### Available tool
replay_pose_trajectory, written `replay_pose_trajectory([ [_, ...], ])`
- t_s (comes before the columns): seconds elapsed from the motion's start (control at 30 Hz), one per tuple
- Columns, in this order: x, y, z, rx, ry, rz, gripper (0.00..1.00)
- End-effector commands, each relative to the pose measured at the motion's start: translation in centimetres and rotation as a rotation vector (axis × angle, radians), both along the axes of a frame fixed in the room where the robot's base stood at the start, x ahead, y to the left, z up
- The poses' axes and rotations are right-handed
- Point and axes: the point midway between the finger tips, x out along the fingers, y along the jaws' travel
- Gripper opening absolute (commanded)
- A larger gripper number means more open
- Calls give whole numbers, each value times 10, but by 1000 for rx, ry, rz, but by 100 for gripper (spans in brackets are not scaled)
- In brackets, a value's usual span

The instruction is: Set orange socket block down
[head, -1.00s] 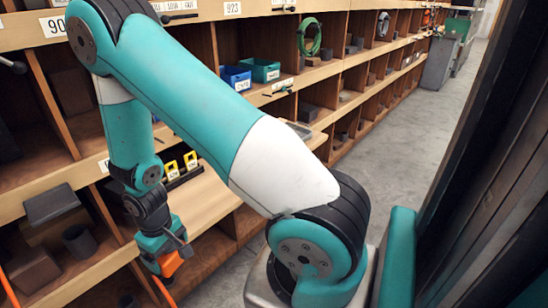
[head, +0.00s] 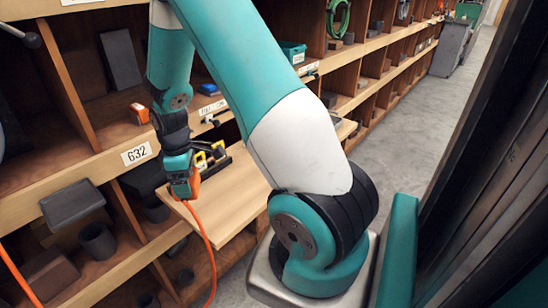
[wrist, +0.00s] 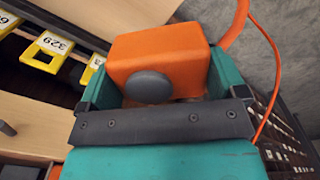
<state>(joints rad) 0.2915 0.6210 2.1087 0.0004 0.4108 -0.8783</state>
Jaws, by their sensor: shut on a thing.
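My gripper (head: 180,178) is shut on the orange socket block (wrist: 158,55). In the wrist view the block sits between the two teal jaws (wrist: 160,75), with a round dark grey knob on its near face. In the head view only a small part of the block (head: 193,184) shows below the jaws, the rest being hidden by my gripper. An orange cable (head: 208,243) runs from it and hangs down past the board edge. The gripper is near the left end of a pale wooden board (head: 228,205); I cannot tell whether the block touches it.
A black tray with yellow numbered pieces (head: 203,160) lies behind the gripper on the board. Another orange item (head: 139,113) sits on the shelf to the left. Grey blocks and a cup (head: 97,240) fill lower cubbies. The board's front right part is bare.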

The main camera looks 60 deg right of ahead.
Motion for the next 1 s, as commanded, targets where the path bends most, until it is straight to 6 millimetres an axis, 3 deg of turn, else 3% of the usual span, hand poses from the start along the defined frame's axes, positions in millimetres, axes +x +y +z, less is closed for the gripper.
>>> replay_pose_trajectory([
  [0.03, -1, -24, 6, -4, -10, 75, 57],
  [0.2, -21, -83, 45, -6, -7, 391, 57],
  [0.33, -38, -112, 69, -6, -4, 577, 57],
  [0.53, -54, -130, 86, -1, 0, 727, 57],
  [0.67, -56, -131, 70, 5, 4, 750, 57],
  [1.0, -57, -130, -25, 7, 5, 750, 57],
])
